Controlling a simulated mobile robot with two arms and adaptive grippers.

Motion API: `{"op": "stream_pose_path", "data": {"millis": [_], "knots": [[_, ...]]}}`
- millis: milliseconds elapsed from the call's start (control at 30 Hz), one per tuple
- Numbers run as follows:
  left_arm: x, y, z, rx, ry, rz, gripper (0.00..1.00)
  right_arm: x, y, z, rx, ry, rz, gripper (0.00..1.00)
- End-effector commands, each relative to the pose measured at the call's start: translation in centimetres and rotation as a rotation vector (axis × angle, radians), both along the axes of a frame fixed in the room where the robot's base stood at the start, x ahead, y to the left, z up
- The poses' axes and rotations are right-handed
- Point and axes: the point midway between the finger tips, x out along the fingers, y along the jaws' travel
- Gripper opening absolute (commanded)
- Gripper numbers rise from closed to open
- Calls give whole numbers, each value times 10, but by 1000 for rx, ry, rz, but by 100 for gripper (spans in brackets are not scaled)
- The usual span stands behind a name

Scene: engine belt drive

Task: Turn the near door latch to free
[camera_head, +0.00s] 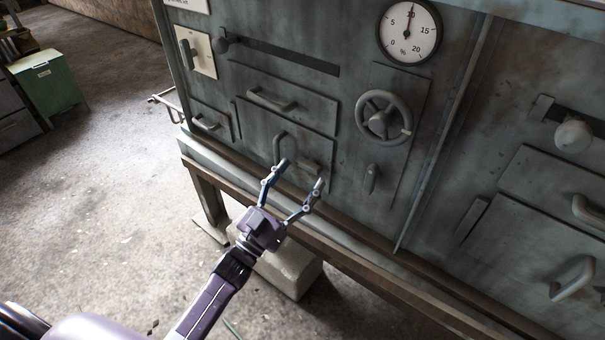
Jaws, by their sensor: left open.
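My left gripper (301,174) is open, with its two fingers spread and nothing between them. It is in front of the lower part of a grey-green metal cabinet, over the lower door (312,150). That door has an upright bar handle (277,146) just above the left fingertip. A small upright lever (373,179) sits below the handwheel, right of the gripper and apart from it. I cannot tell for certain which part is the near door latch. The fingers hide part of the lower door. My right gripper is not in view.
A spoked handwheel (363,123) and a round dial (381,32) are above right. A wooden ledge (345,260) runs below, over a pale block (290,272). Floor at left is mostly clear.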

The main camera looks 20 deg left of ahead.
Motion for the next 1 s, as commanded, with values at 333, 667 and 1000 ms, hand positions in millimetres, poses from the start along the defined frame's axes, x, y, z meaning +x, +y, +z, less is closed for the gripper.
{"op": "stream_pose_path", "data": {"millis": [333, 667, 1000], "knots": [[12, -5, 4, 1, 2, 0, 68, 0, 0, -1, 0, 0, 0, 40], [12, -5, 4, 1, 2, 0, 42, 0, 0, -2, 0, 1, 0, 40], [12, -4, 4, 12, -2, 1, 26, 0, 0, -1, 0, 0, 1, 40]]}}
